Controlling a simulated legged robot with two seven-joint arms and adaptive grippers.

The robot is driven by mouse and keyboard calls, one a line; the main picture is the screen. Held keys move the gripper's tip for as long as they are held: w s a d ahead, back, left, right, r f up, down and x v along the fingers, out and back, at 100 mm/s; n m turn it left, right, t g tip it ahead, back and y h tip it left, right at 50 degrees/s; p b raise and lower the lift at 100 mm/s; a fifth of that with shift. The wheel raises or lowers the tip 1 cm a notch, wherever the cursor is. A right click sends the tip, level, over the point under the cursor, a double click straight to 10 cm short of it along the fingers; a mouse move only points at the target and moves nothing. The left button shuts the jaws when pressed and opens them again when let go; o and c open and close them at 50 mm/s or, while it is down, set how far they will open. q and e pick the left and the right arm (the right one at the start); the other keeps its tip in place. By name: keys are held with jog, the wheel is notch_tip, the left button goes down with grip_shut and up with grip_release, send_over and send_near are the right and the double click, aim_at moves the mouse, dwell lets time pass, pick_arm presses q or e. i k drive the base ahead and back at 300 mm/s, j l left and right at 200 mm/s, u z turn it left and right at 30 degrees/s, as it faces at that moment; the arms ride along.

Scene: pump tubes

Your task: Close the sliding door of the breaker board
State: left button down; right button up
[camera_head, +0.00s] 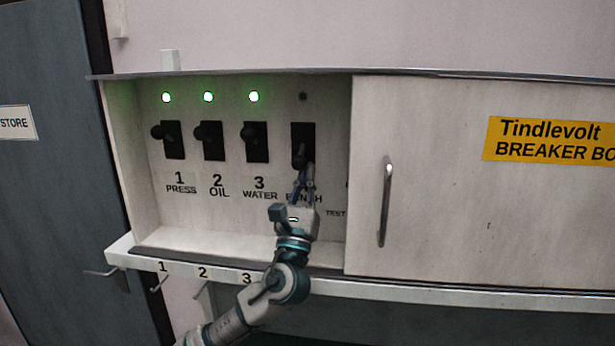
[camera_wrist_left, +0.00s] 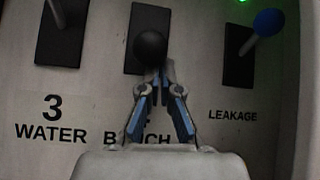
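The sliding door (camera_head: 440,210) is a white panel with a vertical metal handle (camera_head: 386,202) near its left edge. It covers the right part of the breaker board; the left part stands open. My left gripper (camera_head: 303,172) is inside the opening, at the fourth switch, left of the door's edge. In the left wrist view its fingertips (camera_wrist_left: 158,76) come together just below the black knob (camera_wrist_left: 150,48) of that switch. Whether the lever's stem is between them is hidden. The door does not clearly show there. My right gripper is not in view.
Three black switches with lit green lamps stand left, including the water switch (camera_head: 256,142). The fourth switch's lamp (camera_head: 303,96) is dark. A blue-knobbed lever (camera_wrist_left: 268,22) marked leakage shows in the wrist view. A white ledge (camera_head: 430,294) with hooks runs below.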

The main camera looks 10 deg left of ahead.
aim_at(455, 179)
jog(key=k+l, duration=0.2)
jog(key=k, duration=0.7)
